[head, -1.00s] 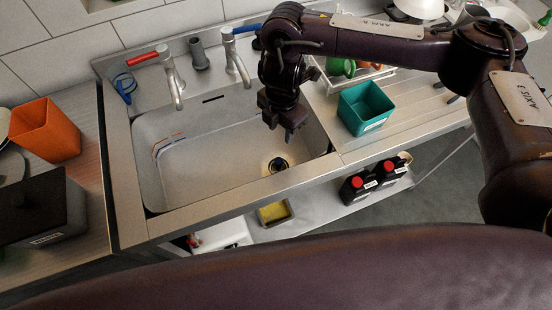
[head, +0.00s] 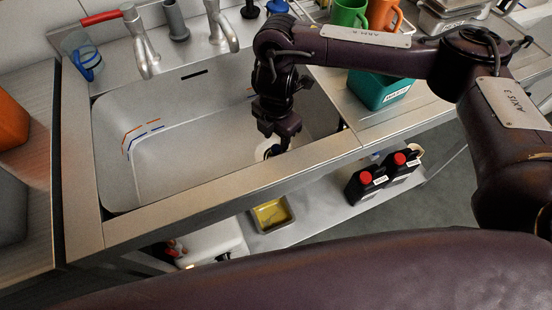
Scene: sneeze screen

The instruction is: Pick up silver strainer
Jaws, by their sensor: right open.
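The sink basin (head: 185,135) is a grey metal tub in the middle left of the head view. A round pale rim with a dark centre (head: 262,152) shows at the drain on the basin floor; it appears to be the silver strainer. My right gripper (head: 282,138) points down into the basin, over the strainer, and hides part of it. Its fingers are open, with nothing seen between them. I cannot tell whether they touch the strainer. My left gripper is not in view.
The basin's front rim (head: 225,188) lies close to my right gripper. Two taps (head: 143,45) (head: 218,30) stand behind the basin. A teal box (head: 380,92) sits on the right drainboard. Black bottles (head: 365,186) and a yellow tray (head: 271,213) stand on the lower shelf.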

